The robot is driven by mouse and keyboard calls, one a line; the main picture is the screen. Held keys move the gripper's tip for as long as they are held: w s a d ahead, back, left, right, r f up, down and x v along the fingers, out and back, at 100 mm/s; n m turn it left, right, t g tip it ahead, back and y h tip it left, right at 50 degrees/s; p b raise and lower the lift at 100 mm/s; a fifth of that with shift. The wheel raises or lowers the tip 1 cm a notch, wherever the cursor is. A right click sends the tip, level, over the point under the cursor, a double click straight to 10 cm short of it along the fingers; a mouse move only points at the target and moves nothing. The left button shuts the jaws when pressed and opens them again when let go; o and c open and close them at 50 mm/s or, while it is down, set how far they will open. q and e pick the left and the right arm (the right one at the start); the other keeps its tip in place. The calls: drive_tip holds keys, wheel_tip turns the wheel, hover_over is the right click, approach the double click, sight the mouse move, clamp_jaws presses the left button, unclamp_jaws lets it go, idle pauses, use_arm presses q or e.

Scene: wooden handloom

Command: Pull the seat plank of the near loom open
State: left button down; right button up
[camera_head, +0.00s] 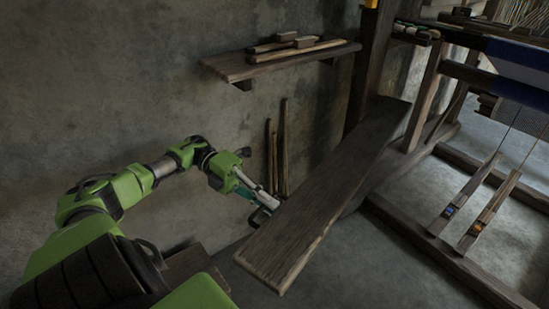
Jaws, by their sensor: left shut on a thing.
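The seat plank (318,208) is a long dark wooden board. It runs diagonally from the loom frame (426,92) at the upper right to its free near end at the lower middle. My left gripper (268,208) is at the plank's left long edge, toward the near end, and is shut on it. The fingertips are small in the view and partly hidden at the edge. My right gripper is not in view.
A wall shelf (230,66) holds several wooden pieces. Several thin sticks (283,150) lean against the wall behind my gripper. Treadles (487,212) and a floor beam (440,258) lie to the right. Floor in front of the plank is clear.

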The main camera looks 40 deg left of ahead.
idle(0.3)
use_arm(q)
drive_tip(key=c, duration=2.2)
unclamp_jaws()
drive_tip(key=shift+o, duration=0.2)
drive_tip(key=v, duration=0.7)
drive_tip(key=shift+a, duration=0.25)
drive_tip(key=shift+s, duration=0.1)
